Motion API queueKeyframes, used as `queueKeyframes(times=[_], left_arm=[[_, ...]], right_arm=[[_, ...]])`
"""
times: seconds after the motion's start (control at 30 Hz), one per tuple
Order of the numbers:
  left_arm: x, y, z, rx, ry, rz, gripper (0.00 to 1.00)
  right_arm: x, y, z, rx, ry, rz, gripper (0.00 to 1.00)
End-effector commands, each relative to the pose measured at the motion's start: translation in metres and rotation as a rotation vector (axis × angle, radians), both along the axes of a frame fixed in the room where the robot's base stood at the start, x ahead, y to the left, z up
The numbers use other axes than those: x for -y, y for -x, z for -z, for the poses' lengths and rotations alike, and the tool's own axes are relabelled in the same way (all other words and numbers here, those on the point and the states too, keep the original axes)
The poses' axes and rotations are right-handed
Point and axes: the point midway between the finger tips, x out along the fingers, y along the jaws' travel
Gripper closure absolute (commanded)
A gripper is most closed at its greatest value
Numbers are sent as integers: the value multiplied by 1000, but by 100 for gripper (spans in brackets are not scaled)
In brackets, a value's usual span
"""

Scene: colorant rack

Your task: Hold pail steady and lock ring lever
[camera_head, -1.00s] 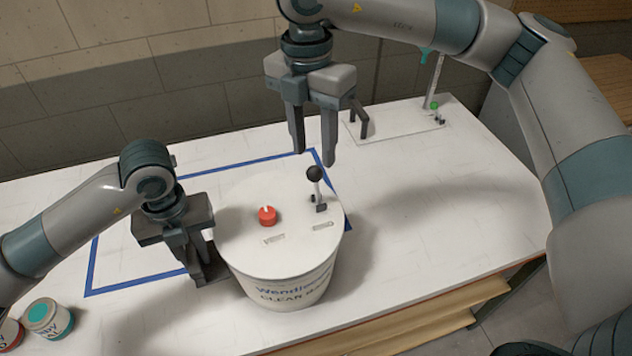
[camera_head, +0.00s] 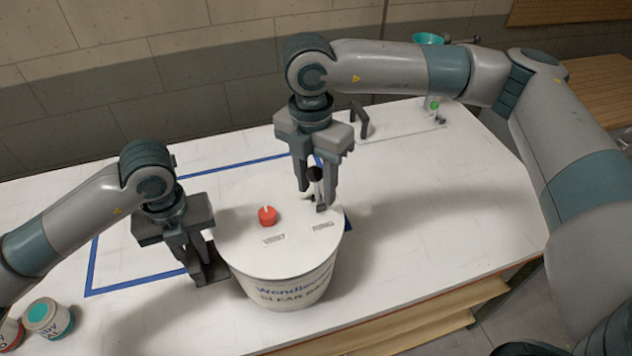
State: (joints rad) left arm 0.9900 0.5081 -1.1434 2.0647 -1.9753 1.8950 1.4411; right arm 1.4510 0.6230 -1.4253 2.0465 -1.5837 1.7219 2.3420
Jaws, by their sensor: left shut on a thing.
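The white pail (camera_head: 283,287) stands upright on the table, with printed lettering on its side. Its lid (camera_head: 250,222) carries a red knob (camera_head: 267,216) and, at the back right, a short lever with a black ball top (camera_head: 315,174). My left gripper (camera_head: 197,270) is low at the pail's left side, shut on the pail; the exact contact is partly hidden. My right gripper (camera_head: 317,196) points down over the lid, its fingers apart on either side of the lever. Whether either finger touches the lever cannot be told.
Blue tape (camera_head: 95,260) outlines a rectangle on the white table (camera_head: 430,215). Small paint cans (camera_head: 48,320) stand at the front left. A plate with a dark handle (camera_head: 361,120) and a stand lies at the back right. The table right of the pail is clear.

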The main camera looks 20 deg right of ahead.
Motion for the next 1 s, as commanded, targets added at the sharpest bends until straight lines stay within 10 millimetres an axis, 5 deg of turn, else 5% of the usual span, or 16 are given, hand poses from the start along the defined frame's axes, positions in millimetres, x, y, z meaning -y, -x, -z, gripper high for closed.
queueKeyframes(times=[0.07, 0.23, 0.63, 1.0], left_arm=[[0, 0, 0, 0, 0, 0, 100], [0, 0, 0, 0, 0, 0, 100], [0, 0, 0, 0, 0, 0, 100], [0, 0, 0, 0, 0, 0, 100]], right_arm=[[0, 0, 0, 0, 0, 0, 64], [0, 0, 0, 0, 0, 0, 100], [3, 0, 1, -7, -44, 1, 100], [16, 0, 2, -22, -261, 4, 100]])
